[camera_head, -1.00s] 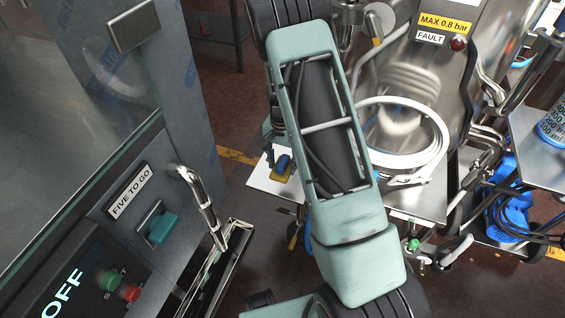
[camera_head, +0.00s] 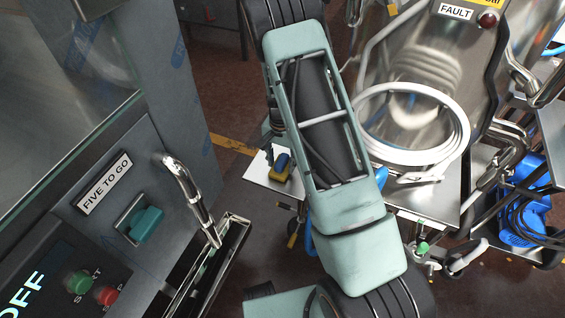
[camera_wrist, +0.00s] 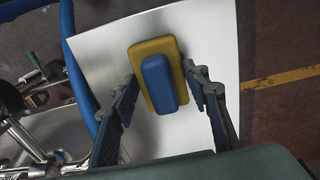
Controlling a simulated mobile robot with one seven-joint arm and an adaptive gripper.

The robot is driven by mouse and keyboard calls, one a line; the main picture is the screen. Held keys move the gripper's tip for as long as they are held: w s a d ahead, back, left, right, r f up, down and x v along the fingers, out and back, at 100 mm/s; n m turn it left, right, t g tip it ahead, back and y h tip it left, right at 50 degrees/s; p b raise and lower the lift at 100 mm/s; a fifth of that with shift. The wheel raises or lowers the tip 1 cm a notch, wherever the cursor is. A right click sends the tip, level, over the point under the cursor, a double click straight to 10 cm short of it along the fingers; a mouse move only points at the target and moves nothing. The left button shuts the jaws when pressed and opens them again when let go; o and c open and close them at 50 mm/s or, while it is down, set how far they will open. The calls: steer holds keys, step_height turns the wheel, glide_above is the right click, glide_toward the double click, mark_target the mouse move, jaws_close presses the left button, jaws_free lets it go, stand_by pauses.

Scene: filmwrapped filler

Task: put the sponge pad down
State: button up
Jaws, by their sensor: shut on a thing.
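The sponge pad is a yellow block with a blue grip on top. It shows in the wrist view (camera_wrist: 176,49) and in the head view (camera_head: 278,172), over the left end of a pale metal shelf (camera_wrist: 212,100). My gripper (camera_wrist: 160,76) has one dark finger on each side of the pad, shut on its yellow sides. Whether the pad's underside touches the shelf is hard to tell. In the head view my arm hides most of the gripper.
A coiled white hose (camera_head: 461,130) lies on the shelf to the right of my arm. A cabinet with a teal switch (camera_head: 146,225) and a steel handle (camera_head: 181,178) stands at left. Blue hose (camera_wrist: 67,20) runs along the shelf's edge in the wrist view.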

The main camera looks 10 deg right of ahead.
steer(key=shift+f, duration=0.2)
steer(key=o, duration=1)
steer(key=shift+r, duration=0.1)
